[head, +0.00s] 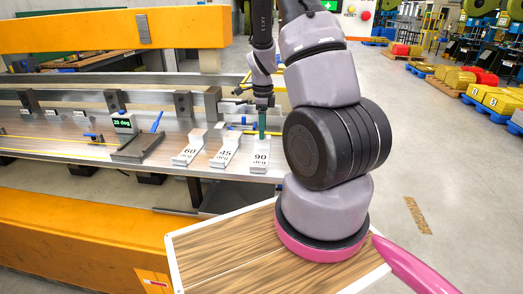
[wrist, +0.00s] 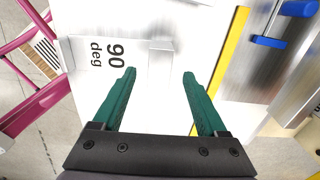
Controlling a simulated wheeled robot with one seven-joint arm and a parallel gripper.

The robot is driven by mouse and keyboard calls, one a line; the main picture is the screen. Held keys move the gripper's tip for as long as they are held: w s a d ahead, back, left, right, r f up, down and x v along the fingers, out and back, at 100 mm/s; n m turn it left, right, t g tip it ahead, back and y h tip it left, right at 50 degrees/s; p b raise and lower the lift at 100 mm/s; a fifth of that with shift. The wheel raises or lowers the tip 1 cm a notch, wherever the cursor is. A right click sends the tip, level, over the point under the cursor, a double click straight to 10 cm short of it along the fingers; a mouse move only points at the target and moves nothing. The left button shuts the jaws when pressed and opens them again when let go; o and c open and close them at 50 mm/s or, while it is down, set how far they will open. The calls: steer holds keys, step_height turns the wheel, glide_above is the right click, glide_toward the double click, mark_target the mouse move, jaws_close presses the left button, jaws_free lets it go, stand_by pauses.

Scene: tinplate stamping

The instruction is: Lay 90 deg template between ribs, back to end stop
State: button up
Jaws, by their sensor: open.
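The 90 deg template (head: 260,160) is a pale plate with a raised block, lying at the right end of the grey metal bench (head: 70,148). In the wrist view its black "90 deg" lettering (wrist: 105,54) is left of the block (wrist: 161,58). My gripper (wrist: 160,74) has two green fingers, open and empty, with their tips apart on either side of the block's near end. In the head view my gripper (head: 262,124) is over the template's rear part. A dark grey ribbed fixture (head: 137,148) is farther left on the bench; I cannot make out its end stop clearly.
The 45 deg template (head: 225,157) and 60 deg template (head: 187,155) lie just left of the 90 deg one. A small display reading 20 deg (head: 124,122) stands behind the fixture. A blue-handled tool (wrist: 270,42) lies right of a yellow strip (wrist: 232,50). An orange beam (head: 80,245) runs in front.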

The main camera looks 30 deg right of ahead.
mark_target(261, 152)
step_height(261, 152, down, 2)
steer(key=shift+f, duration=0.25)
jaws_close()
